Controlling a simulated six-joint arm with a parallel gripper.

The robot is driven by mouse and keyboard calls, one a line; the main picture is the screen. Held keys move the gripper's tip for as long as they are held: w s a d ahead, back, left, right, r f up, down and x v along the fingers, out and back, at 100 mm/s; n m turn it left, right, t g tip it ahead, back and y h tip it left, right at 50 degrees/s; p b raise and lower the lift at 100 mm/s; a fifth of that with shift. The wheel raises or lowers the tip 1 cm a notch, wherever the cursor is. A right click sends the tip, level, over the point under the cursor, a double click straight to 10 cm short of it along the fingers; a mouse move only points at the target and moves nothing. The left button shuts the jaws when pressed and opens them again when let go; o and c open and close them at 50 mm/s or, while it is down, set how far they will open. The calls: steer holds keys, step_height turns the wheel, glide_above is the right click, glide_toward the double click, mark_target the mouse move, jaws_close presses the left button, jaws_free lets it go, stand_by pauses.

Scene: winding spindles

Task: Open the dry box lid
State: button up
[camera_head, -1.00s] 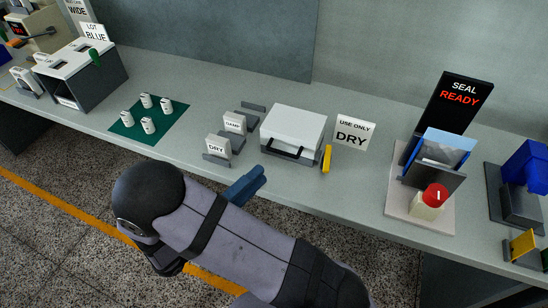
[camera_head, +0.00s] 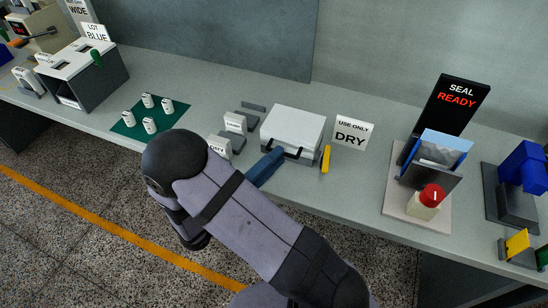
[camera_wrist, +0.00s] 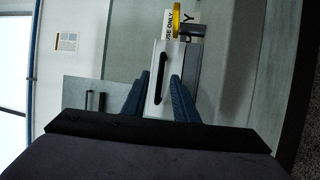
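The dry box (camera_head: 292,122) is a white box with its lid shut, on the bench in the middle of the head view. A black handle (camera_head: 297,154) runs along its front. My gripper (camera_head: 277,155) has blue fingers and reaches to the box's front at the left part of the handle. In the wrist view the two fingers of my gripper (camera_wrist: 156,88) are apart, with the dark handle (camera_wrist: 161,76) ahead between them. I cannot tell whether a finger touches the handle. Part of the box front is hidden behind the fingers.
A yellow piece (camera_head: 326,159) stands right of the box, by a "USE ONLY DRY" sign (camera_head: 351,133). Small labelled holders (camera_head: 235,123) stand left. A green mat (camera_head: 137,130) holds several white spools. The sealing station (camera_head: 425,190) is far right.

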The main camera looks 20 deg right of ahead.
steer(key=shift+d, duration=0.15)
steer(key=shift+c, duration=0.2)
jaws_close()
stand_by(1.2)
